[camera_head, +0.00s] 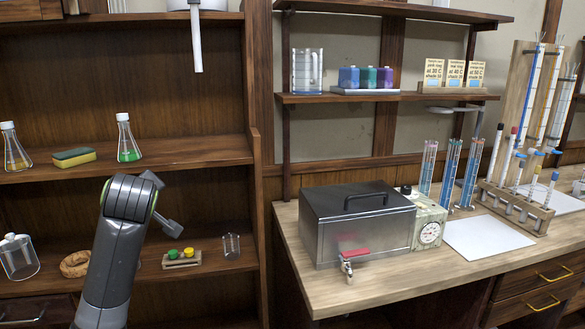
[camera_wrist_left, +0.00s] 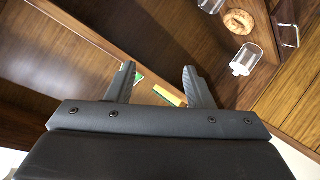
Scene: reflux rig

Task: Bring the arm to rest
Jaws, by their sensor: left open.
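My left arm (camera_head: 115,240) rises from the bottom of the head view in front of the wooden shelf unit, bent at its top joint. Its gripper fingers cannot be made out clearly there. In the left wrist view my left gripper (camera_wrist_left: 158,70) is open, with its two dark fingers apart and nothing between them. A yellow and green strip, seemingly the sponge (camera_wrist_left: 168,95), shows beyond the fingers. My right gripper is in no view.
The shelf unit holds flasks, a sponge (camera_head: 74,157), a glass jar (camera_head: 18,256), a cork ring (camera_head: 75,264), a small stoppered block (camera_head: 181,258) and a small beaker (camera_head: 231,246). Right, a metal bath (camera_head: 357,225) stands on the bench (camera_head: 400,290). The bench's front strip is clear.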

